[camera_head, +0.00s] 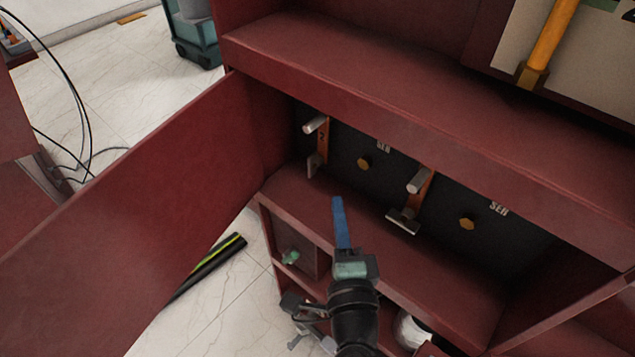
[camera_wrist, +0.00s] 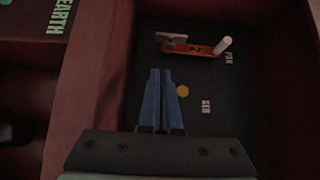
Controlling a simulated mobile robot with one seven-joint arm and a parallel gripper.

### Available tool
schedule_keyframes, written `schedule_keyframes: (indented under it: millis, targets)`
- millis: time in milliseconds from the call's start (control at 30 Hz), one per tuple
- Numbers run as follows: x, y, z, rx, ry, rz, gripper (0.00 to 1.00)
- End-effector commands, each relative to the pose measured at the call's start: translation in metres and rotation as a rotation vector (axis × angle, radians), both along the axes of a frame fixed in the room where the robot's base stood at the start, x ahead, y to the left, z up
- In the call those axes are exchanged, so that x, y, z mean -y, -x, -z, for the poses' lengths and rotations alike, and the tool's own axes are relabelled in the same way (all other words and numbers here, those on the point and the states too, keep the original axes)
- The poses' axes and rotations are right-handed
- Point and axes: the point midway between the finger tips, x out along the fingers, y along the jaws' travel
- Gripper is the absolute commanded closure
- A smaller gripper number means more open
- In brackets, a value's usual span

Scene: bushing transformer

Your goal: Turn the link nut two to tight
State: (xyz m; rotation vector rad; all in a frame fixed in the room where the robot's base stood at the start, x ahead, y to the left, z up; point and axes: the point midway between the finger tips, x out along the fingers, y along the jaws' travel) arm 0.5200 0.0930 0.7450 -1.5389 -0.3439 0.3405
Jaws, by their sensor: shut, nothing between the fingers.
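An orange link marked 2 (camera_head: 322,143) is mounted on the dark back panel at the left of the recess. It also shows in the wrist view (camera_wrist: 195,48). A grey T-shaped nut (camera_head: 316,165) sits at its lower end, and it also shows in the wrist view (camera_wrist: 171,38). A pale cylinder (camera_head: 315,124) sticks out at the other end. How tight the nut is cannot be told. My gripper (camera_head: 338,198), with blue fingers, is shut and empty in front of the recess, below and right of the nut in the head view, apart from it. Its fingers also show in the wrist view (camera_wrist: 161,70).
A second orange link (camera_head: 424,185) with its own grey T-shaped nut (camera_head: 403,221) is to the right. Brass hexagonal bolts (camera_head: 364,162) sit on the panel. The red shelf edge (camera_head: 420,125) overhangs the recess, and an open red door (camera_head: 130,215) stands left.

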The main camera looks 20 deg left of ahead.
Motion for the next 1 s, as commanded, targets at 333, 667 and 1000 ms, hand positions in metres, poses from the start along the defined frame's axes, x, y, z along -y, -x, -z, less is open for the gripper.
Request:
schedule_keyframes:
  millis: [333,667,1000]
  targets:
    - [-0.039,-0.034,-0.002,0.0,0.0,-0.002,1.0]
    - [-0.049,-0.037,0.0,0.0,0.001,-0.001,1.0]
    - [-0.051,-0.039,0.006,0.001,0.0,0.0,1.0]
